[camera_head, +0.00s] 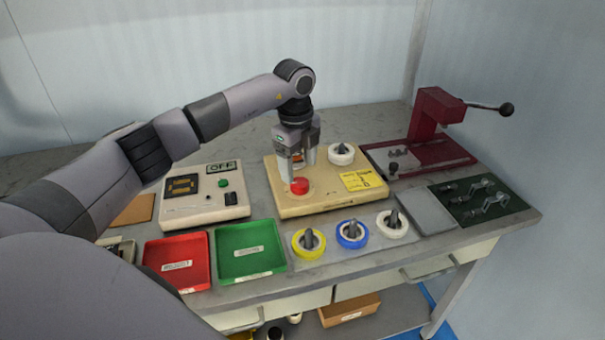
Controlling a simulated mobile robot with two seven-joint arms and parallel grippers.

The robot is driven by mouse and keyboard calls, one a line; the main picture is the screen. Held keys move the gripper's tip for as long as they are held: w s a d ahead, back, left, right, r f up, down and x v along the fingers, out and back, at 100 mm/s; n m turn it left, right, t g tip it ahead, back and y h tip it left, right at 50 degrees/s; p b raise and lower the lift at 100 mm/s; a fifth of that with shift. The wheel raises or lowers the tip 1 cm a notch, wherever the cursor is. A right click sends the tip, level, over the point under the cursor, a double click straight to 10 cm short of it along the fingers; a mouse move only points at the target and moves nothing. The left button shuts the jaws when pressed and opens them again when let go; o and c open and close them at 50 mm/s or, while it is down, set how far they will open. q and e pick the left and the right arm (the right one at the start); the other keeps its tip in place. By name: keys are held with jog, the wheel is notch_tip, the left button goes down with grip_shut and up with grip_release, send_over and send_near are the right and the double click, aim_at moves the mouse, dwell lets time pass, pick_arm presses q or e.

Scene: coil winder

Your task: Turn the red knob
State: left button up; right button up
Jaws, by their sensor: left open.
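The red knob (299,187) sits on the front left part of a beige coil winder box (327,204). My left gripper (298,172) points down right at the knob, its fingers open. One finger shows to the left of the knob and one behind it to the right. Whether the fingers touch the knob cannot be told. A white spool (341,154) stands at the back right of the box, with a yellow label (361,180) in front of it. My right gripper is not in view.
A control box (205,207) with an OFF display stands left. Red (177,262) and green (252,264) trays and yellow (309,243), blue (352,234) and white (392,224) spools line the front. A dark red lever press (436,120) stands back right.

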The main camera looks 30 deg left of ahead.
aim_at(300, 182)
pick_arm(q)
jog(key=shift+w+f, duration=0.15)
jog(key=shift+f, duration=2.1)
jog(key=shift+d, duration=0.1)
jog(key=c, duration=1.1)
jog(key=shift+o, duration=0.3)
